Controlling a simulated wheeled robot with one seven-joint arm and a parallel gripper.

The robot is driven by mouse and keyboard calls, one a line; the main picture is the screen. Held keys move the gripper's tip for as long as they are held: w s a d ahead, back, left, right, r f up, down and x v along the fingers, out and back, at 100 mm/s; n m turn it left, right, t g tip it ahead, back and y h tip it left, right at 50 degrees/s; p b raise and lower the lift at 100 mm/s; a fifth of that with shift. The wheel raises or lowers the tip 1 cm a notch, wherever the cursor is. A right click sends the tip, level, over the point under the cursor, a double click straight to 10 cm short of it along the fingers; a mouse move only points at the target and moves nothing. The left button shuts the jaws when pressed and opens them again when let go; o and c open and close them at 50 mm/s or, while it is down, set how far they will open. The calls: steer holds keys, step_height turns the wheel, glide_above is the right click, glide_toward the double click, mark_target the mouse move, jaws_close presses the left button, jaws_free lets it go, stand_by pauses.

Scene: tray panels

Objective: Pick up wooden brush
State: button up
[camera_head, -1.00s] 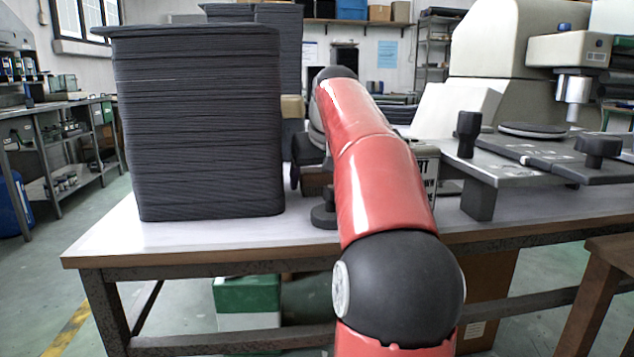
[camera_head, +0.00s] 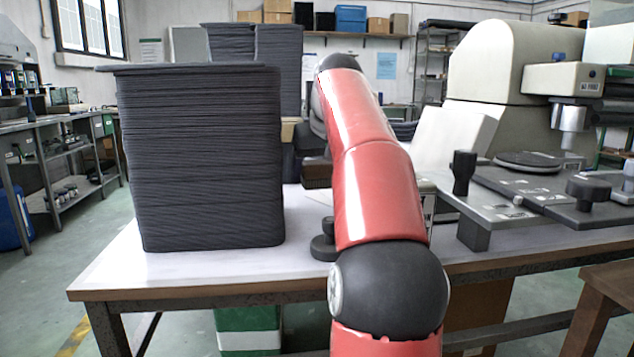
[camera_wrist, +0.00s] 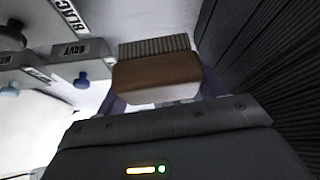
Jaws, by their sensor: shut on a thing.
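The wooden brush (camera_wrist: 155,78) shows in the wrist view, with a brown wooden body and a row of grey-brown bristles along its far edge. My gripper (camera_wrist: 163,97) is shut on the brush body, a finger at each side. In the head view, a dark brown block (camera_head: 317,173) that looks like the brush shows left of my red arm, above the table (camera_head: 190,266) with a gap below it. My arm hides most of my gripper there.
A tall stack of dark panels (camera_head: 205,160) stands left of my arm, close beside the brush in the wrist view. A dark knob (camera_head: 324,242) stands on the table below. A grey plate with knobs (camera_head: 540,195) and a cream machine (camera_head: 505,75) stand right. The table's front left is clear.

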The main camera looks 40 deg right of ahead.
mark_target(317, 160)
step_height(317, 160, up, 4)
steer(key=shift+r+p, duration=0.2)
steer(key=shift+p, duration=0.75)
steer(key=s+d+p, duration=0.1)
steer(key=s+d, duration=0.4)
steer(key=d, duration=0.3)
steer(key=s+d+p, duration=0.2)
steer(key=s+d, duration=0.3)
steer(key=d, duration=0.3)
steer(key=shift+s+d+f, duration=0.15)
steer(key=shift+d+f, duration=0.1)
steer(key=shift+d, duration=0.1)
steer(key=o, duration=0.5)
steer(key=c, duration=0.5)
steer(key=shift+o, duration=0.2)
steer(key=shift+a, duration=0.1)
